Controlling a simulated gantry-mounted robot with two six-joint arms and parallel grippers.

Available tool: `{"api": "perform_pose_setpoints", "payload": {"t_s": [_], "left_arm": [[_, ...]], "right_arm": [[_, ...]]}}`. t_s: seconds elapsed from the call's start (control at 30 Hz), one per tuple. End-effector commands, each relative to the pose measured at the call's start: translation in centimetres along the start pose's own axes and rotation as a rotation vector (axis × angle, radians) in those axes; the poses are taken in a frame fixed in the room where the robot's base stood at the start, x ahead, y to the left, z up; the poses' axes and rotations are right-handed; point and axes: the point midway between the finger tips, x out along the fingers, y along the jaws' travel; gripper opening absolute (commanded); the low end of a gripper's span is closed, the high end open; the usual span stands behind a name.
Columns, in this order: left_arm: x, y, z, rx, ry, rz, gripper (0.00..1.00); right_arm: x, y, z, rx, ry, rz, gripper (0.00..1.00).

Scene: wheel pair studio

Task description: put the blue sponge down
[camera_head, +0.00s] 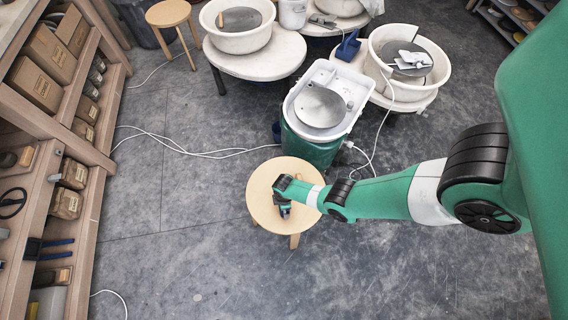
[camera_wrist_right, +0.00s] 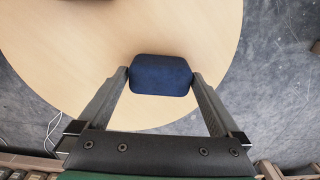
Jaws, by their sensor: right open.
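The dark blue sponge (camera_wrist_right: 160,75) lies between the two fingers of my right gripper (camera_wrist_right: 160,79) in the right wrist view, over the round wooden stool top (camera_wrist_right: 60,40). The fingers are open, one at each side of the sponge; whether they still touch it is hard to tell. In the head view my right gripper (camera_head: 284,209) is low over the front part of the stool (camera_head: 262,178), and the sponge is mostly hidden or too small to make out. My left gripper is not in view.
A green pottery wheel with a white basin (camera_head: 353,105) stands just behind the stool. More wheels (camera_head: 240,42) are at the back. Wooden shelves (camera_head: 85,140) line the left. White cables (camera_head: 195,153) cross the floor. The floor left of the stool is otherwise clear.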

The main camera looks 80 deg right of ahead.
Motion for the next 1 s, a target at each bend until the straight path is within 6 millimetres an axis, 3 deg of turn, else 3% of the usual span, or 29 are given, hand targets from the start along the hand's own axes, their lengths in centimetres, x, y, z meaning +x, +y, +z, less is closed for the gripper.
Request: {"api": "perform_pose_setpoints", "payload": {"t_s": [0.53, 0.67, 1.0], "left_arm": [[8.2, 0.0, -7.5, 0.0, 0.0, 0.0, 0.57], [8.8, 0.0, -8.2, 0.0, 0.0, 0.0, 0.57], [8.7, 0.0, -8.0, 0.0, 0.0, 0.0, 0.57]], "right_arm": [[-11.1, 0.0, 0.0, 0.0, 0.0, 0.0, 1.0], [-12.0, 0.0, 0.0, 0.0, 0.0, 0.0, 1.0], [-11.9, 0.0, 0.0, 0.0, 0.0, 0.0, 1.0]]}}
